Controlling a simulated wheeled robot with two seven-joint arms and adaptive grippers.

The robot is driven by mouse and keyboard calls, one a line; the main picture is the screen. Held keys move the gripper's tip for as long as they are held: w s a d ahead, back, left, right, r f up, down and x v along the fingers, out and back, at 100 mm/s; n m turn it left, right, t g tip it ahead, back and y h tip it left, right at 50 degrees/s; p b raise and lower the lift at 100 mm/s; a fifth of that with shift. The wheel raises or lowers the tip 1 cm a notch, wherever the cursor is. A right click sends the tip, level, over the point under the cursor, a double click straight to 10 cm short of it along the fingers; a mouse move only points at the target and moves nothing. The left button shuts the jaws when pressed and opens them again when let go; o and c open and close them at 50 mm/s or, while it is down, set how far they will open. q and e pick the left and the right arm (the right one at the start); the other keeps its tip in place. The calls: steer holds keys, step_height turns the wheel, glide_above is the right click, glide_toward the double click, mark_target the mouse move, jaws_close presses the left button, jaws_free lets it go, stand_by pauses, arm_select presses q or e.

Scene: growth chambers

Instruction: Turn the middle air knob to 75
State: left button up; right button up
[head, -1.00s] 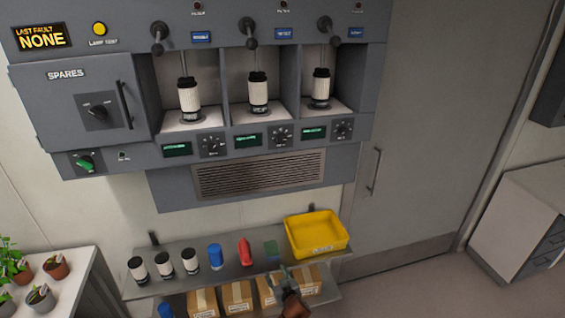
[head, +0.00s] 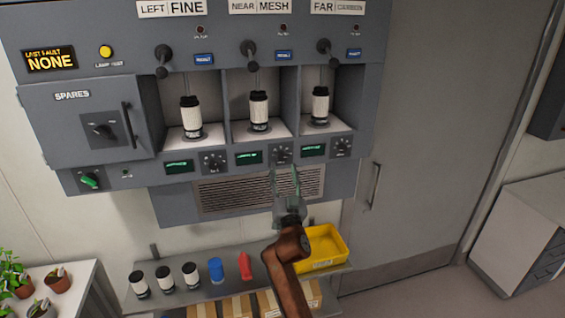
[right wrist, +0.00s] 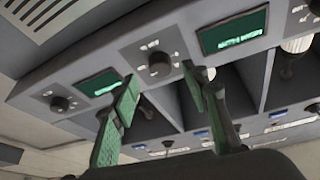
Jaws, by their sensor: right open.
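The middle air knob (head: 281,153) is a dark round dial on the grey panel under the middle bay, just right of its green display (head: 249,157). In the right wrist view the knob (right wrist: 158,65) appears upside down, beyond the gap between my fingertips. My right gripper (head: 286,172) is open and empty, in front of the vent grille and just below the knob in the head view. Its green-padded fingers (right wrist: 160,86) show apart in the wrist view. No contact with the knob is visible. The knob's exact setting is too small to read. My left gripper is out of view.
Similar knobs sit to the left (head: 214,162) and right (head: 341,147). Filter cartridges stand in the bays above, with levers over them. Below is a shelf with a yellow bin (head: 326,247), a blue item (head: 216,269) and a red item (head: 245,266).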

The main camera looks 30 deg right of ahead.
mark_target(282, 159)
steer(key=shift+x, duration=1.9)
steer(key=shift+c, duration=0.4)
jaws_close()
